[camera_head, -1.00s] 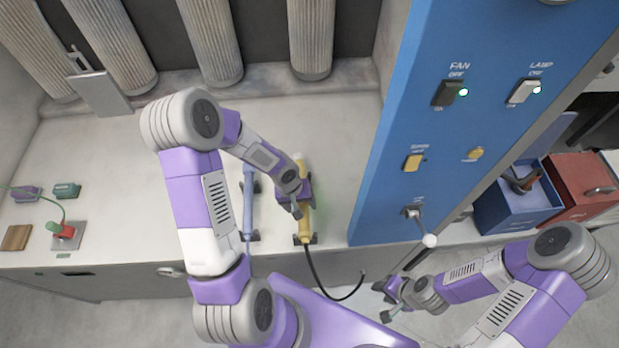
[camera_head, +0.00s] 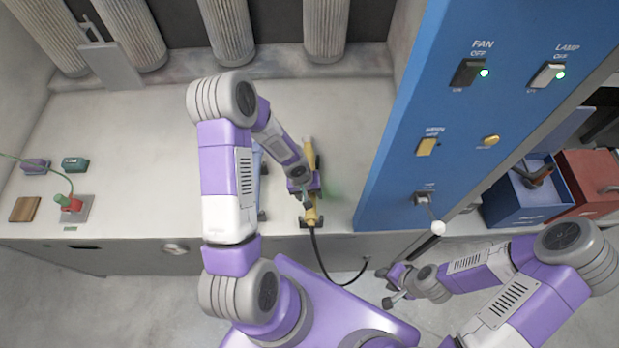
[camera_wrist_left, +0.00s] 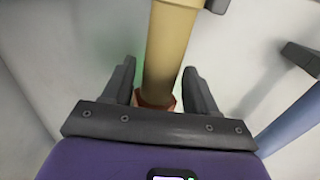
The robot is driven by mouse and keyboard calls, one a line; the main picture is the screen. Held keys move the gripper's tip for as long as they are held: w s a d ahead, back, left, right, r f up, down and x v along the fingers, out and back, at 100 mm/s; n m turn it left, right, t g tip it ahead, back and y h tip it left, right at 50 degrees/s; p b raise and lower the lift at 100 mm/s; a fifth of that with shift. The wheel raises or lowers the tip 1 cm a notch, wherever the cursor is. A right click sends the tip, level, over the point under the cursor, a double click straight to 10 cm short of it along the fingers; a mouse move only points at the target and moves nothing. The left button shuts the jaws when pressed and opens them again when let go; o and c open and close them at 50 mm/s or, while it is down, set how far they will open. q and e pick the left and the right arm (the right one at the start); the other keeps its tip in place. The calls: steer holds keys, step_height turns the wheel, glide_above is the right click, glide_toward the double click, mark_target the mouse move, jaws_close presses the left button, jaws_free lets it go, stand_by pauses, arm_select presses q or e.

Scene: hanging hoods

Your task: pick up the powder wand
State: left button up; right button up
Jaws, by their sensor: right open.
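The yellow wand (camera_head: 310,155), which I take for the powder wand, lies on the worktop with a black hose (camera_head: 318,255) running from its near end. My left gripper (camera_head: 306,196) is over its middle and hides part of it. In the left wrist view the yellow wand (camera_wrist_left: 168,45) runs between the two fingers of my left gripper (camera_wrist_left: 158,80). Gaps show on both sides, so the fingers are open around it. A reddish-brown ring shows on the wand near the palm. My right gripper (camera_head: 392,285) is open and empty, low in front of the counter.
A blue wand (camera_head: 257,170) lies close to the left of the yellow one, partly behind my arm; it also shows in the left wrist view (camera_wrist_left: 290,130). A blue switch panel (camera_head: 440,110) stands close on the right. Grey ribbed hoods (camera_head: 228,30) hang behind.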

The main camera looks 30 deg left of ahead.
arm_select(q)
steer(key=c, duration=1)
steer(key=shift+o, duration=0.2)
steer(key=shift+r, duration=0.15)
step_height(320, 180, up, 15)
steer(key=p, duration=0.6)
